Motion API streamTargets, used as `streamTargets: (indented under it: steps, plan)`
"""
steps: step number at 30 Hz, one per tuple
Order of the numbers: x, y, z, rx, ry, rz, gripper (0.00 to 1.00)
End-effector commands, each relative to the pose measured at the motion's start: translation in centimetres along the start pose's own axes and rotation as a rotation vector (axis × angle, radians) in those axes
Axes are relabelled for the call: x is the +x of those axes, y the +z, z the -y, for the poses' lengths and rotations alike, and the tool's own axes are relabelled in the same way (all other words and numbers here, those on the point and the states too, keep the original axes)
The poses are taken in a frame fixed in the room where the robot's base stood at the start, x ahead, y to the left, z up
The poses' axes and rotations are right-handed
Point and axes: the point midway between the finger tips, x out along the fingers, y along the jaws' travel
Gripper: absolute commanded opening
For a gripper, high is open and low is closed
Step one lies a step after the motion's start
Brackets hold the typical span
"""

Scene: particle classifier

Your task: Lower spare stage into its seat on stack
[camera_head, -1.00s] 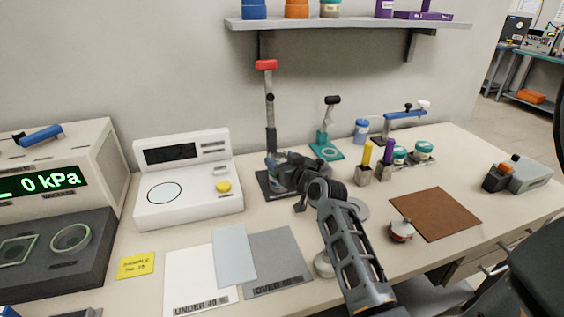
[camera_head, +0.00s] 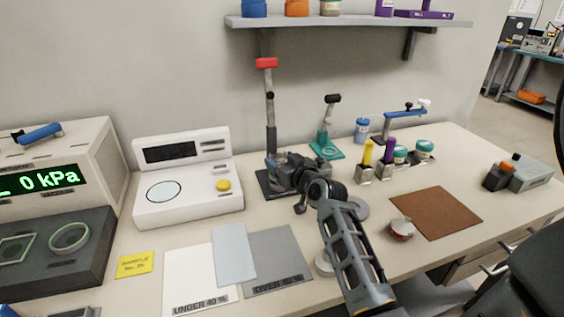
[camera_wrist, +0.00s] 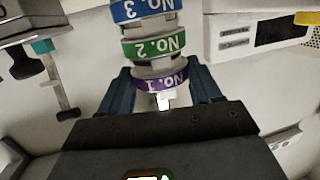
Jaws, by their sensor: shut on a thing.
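In the wrist view, which looks inverted, a purple-banded stage marked No. 1 (camera_wrist: 155,84) sits between the two blue fingers of my gripper (camera_wrist: 165,92), which is shut on it. A green-banded stage marked No. 2 (camera_wrist: 153,46) and a blue-banded stage marked No. 3 (camera_wrist: 142,9) line up with it, with grey collars between the bands. I cannot tell whether the purple-banded stage is fully seated. In the head view, my gripper (camera_head: 284,171) is at the foot of a red-topped stand (camera_head: 269,100) and hides the stages.
A white instrument with a yellow button (camera_head: 188,204) stands left of the stand. A teal stand (camera_head: 326,142) is behind on the right. Grey and white sheets (camera_head: 275,262) lie in front.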

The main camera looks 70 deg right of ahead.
Motion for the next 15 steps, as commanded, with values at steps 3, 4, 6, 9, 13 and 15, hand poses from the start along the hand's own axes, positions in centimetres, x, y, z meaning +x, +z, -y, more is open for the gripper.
streamTargets:
  steps: [3,4,6,9,13,15]
  plan:
    - [0.03,0.10,-0.01,0.000,0.000,-0.002,0.28]
    - [0.03,0.13,-0.01,0.000,0.000,-0.002,0.28]
    - [0.05,0.20,-0.01,0.000,0.000,-0.002,0.28]
    - [0.04,0.15,-0.01,0.000,0.000,-0.002,0.70]
    - [0.04,0.18,-0.01,0.000,0.000,-0.001,0.83]
    - [0.04,0.19,-0.01,0.000,0.000,-0.001,0.89]
